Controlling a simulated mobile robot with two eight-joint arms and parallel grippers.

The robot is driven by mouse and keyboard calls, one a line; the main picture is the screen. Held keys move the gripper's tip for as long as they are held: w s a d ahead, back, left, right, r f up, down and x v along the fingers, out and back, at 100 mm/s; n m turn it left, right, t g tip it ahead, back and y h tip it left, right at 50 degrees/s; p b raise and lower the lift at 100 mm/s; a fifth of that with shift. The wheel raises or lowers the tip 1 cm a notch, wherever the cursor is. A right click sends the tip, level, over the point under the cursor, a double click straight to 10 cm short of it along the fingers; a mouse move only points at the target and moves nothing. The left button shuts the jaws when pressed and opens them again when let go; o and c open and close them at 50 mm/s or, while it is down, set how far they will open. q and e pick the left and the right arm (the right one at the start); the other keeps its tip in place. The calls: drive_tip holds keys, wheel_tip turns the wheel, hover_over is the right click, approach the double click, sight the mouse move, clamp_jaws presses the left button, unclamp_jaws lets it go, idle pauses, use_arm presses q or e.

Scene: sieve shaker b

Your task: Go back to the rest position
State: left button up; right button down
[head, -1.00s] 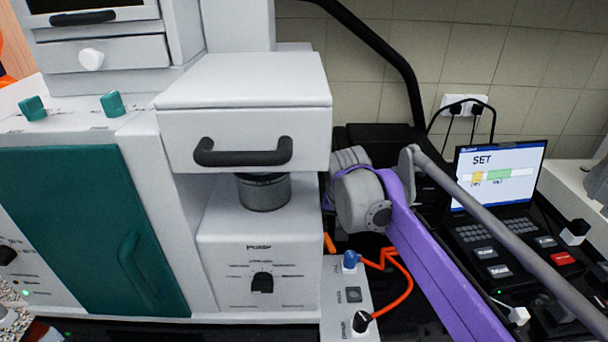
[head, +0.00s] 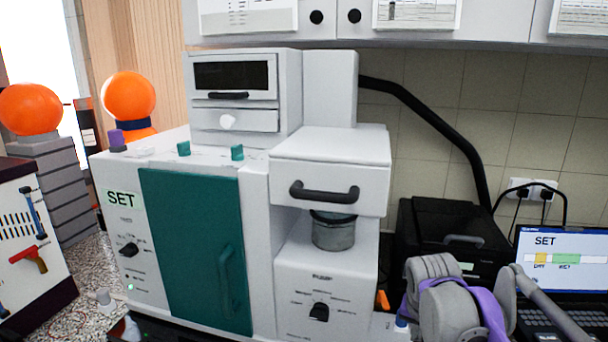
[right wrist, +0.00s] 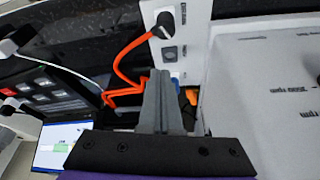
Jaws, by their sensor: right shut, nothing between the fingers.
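My right arm (head: 450,305) shows in the lower right of the head view, its grey and purple parts in front of the black box and near the laptop. Its fingers do not show there. In the right wrist view my right gripper (right wrist: 160,78) is shut and empty. The fingers point toward a white switch panel (right wrist: 165,35) with an orange cable (right wrist: 130,58); whether they touch it I cannot tell. My left gripper is in neither view.
The white shaker machine (head: 330,275) with a black handle and a metal sieve cup (head: 334,232) stands left of my right arm. A teal-doored cabinet (head: 195,250) is further left. A black box (head: 450,240) and a laptop (head: 562,245) stand on the right.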

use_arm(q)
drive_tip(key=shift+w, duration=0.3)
use_arm(e)
drive_tip(key=s+a+f+n+t+y, duration=0.1)
drive_tip(key=s+a+f+n, duration=0.2)
drive_tip(key=s+f, duration=0.4)
drive_tip(key=s+a+f+n, duration=0.2)
drive_tip(key=s+f, duration=0.5)
drive_tip(key=s, duration=0.7)
drive_tip(key=shift+s+a+f+n+t+y, duration=0.25)
drive_tip(key=shift+a+f+n+t+y, duration=0.15)
drive_tip(key=shift+a, duration=0.1)
